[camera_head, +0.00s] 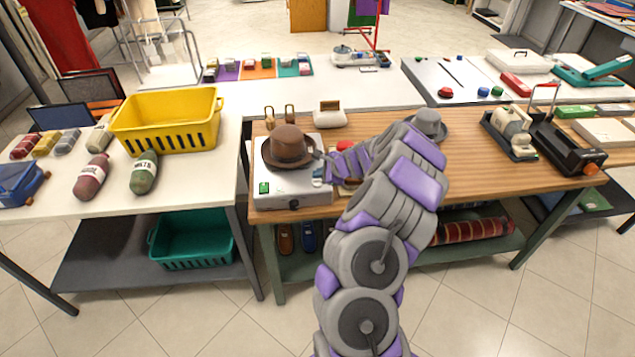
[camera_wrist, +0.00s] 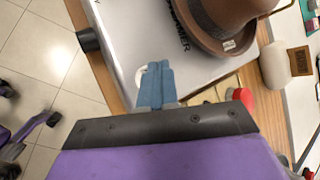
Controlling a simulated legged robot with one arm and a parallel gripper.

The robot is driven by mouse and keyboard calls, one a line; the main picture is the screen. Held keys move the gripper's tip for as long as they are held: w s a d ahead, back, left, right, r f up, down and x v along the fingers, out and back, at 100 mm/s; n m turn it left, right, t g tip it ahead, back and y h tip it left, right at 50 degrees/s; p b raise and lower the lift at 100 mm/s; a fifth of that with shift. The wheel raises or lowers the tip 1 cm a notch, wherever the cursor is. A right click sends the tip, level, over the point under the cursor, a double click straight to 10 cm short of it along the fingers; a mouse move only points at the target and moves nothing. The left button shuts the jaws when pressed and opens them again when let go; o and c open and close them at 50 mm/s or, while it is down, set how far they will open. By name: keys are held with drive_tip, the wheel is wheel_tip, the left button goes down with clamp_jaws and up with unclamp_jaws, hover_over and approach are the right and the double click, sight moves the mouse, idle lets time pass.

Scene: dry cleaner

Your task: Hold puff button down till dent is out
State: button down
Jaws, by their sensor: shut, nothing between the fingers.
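A brown felt hat (camera_head: 287,143) with a dark band sits on a white hat steamer (camera_head: 290,182); the hat also shows in the wrist view (camera_wrist: 222,22). No dent is clear on the visible side of the hat. My gripper (camera_head: 318,174) is at the right side of the steamer. In the wrist view, its blue fingers (camera_wrist: 155,82) are together with nothing between them, and their tips lie over a pale round button (camera_wrist: 140,76) on the steamer. The fingers partly hide this button, and I cannot tell whether it is pressed in.
A dark knob (camera_wrist: 88,40) sticks out from the steamer. A red round thing (camera_wrist: 243,98) is right of my fingers. A grey hat (camera_head: 428,124) stands behind my arm on the wooden table (camera_head: 462,160). A yellow basket (camera_head: 168,122) is on the left table.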

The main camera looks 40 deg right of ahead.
sight(319, 183)
drive_tip(key=shift+f, duration=0.2)
drive_tip(key=shift+a+f, duration=0.1)
drive_tip(key=shift+f, duration=0.05)
idle(0.3)
drive_tip(key=shift+f, duration=0.5)
idle(2.2)
drive_tip(key=shift+r, duration=0.1)
idle(0.7)
drive_tip(key=shift+r+p, duration=0.7)
drive_tip(key=shift+r, duration=0.15)
wheel_tip(319, 183, up, 5)
drive_tip(key=p, duration=0.4)
drive_tip(key=shift+p, duration=0.3)
